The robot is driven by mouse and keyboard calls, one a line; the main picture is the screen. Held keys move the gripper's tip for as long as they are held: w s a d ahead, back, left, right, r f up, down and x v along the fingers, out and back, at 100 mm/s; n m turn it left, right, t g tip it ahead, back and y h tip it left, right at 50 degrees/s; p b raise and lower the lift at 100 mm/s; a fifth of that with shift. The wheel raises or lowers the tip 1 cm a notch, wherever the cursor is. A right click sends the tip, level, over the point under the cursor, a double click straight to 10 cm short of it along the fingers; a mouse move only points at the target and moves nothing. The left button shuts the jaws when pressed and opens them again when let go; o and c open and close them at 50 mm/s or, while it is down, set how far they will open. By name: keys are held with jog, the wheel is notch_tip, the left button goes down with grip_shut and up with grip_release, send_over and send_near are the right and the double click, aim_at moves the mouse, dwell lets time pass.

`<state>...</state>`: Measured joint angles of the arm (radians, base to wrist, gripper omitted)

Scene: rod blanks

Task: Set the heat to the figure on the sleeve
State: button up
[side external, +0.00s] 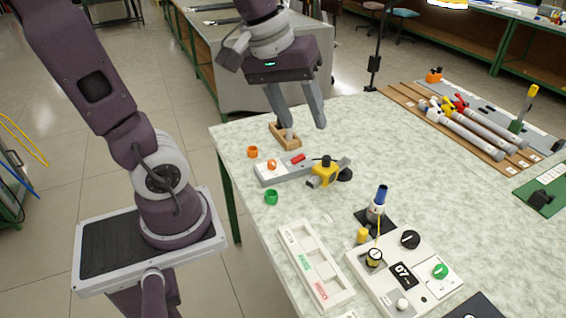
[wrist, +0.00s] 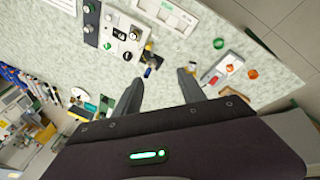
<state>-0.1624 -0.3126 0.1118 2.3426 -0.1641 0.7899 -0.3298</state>
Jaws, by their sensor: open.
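A white control box (side external: 390,275) stands at the front right of the table. Its dark display (side external: 403,274) seems to read 07. It carries a black knob (side external: 410,240), a green knob (side external: 440,271) and a white button or knob (side external: 402,304). Behind it stands an upright tool with a blue top (side external: 382,193) and a pale sleeve (side external: 376,212); any figure on the sleeve is too small to read. My gripper (side external: 304,132) is open and empty, above the table's back left, well away from the box. The box also shows in the wrist view (wrist: 104,40).
A white labelled tray (side external: 316,265) lies left of the box. A grey fixture with a yellow clamp (side external: 323,173), a wooden block (side external: 285,136), orange and green rings (side external: 271,197) lie near my gripper. Grey rods (side external: 470,135) lie on a rack at the back right.

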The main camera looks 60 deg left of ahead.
jog(key=w+a+f+n+g, duration=0.1)
jog(key=w+a+f+n, duration=0.3)
jog(key=w+a+n, duration=0.1)
jog(key=n+g, duration=0.3)
jog(key=n, duration=1.2)
send_over(271, 161)
jog(key=shift+y, duration=0.3)
jog(key=f, duration=2)
jog(key=shift+w+d+f, duration=0.1)
jog(key=shift+d, duration=0.15)
jog(key=shift+n, duration=0.4)
jog(key=f, duration=0.6)
jog(key=shift+s+a+f, duration=0.2)
jog(key=shift+f, duration=0.6)
jog(key=shift+c, duration=0.2)
grip_shut()
